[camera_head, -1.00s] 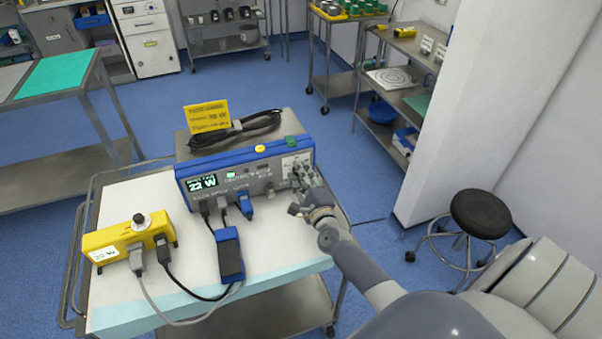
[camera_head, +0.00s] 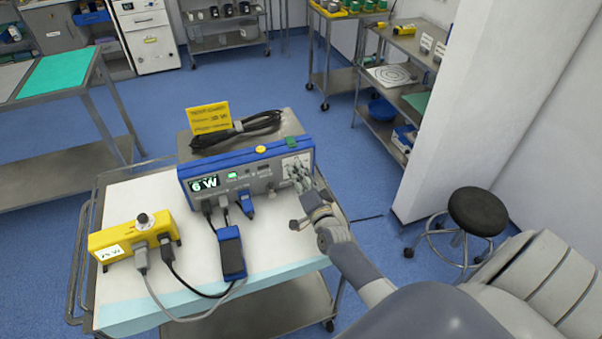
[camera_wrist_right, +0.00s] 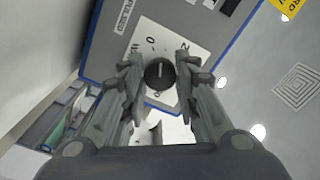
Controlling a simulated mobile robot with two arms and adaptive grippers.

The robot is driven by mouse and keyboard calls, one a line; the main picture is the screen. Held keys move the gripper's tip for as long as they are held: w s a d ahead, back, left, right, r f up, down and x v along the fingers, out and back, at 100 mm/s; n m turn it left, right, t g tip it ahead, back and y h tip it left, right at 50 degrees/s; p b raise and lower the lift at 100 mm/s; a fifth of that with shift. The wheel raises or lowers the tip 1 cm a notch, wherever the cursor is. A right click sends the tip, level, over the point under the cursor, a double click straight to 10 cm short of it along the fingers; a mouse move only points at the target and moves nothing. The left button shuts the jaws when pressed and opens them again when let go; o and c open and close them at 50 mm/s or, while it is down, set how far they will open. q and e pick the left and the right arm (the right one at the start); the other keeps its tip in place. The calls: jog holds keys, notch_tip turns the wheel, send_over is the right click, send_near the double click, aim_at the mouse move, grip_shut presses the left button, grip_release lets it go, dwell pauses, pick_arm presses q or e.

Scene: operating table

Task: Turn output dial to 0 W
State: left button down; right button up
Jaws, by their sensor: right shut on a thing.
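The blue-and-grey generator (camera_head: 240,172) stands on the cart, and its lit display (camera_head: 204,184) reads 6 W. My right gripper (camera_head: 304,186) is at the right end of its front panel. In the right wrist view, the round black output dial (camera_wrist_right: 160,74) sits on a white scale plate (camera_wrist_right: 150,38) between the two fingers of my right gripper (camera_wrist_right: 158,80). The gripper is shut on the dial. The fingers hide part of the scale. In the head view the gripper covers the dial. My left gripper is not in view.
A yellow box (camera_head: 130,240) with a knob and cables stands at the cart's front left. A blue handheld unit (camera_head: 231,254) lies before the generator. A coiled black cable (camera_head: 235,131) and a yellow card (camera_head: 208,117) are on top. A stool (camera_head: 476,212) stands at right.

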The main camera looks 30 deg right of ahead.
jog(key=shift+n+p, duration=0.35)
jog(key=shift+n, duration=1.65)
jog(key=shift+f, duration=0.1)
jog(key=o, duration=1.1)
jog(key=shift+c, duration=0.2)
jog(key=v, duration=1.2)
jog(key=shift+a, duration=0.1)
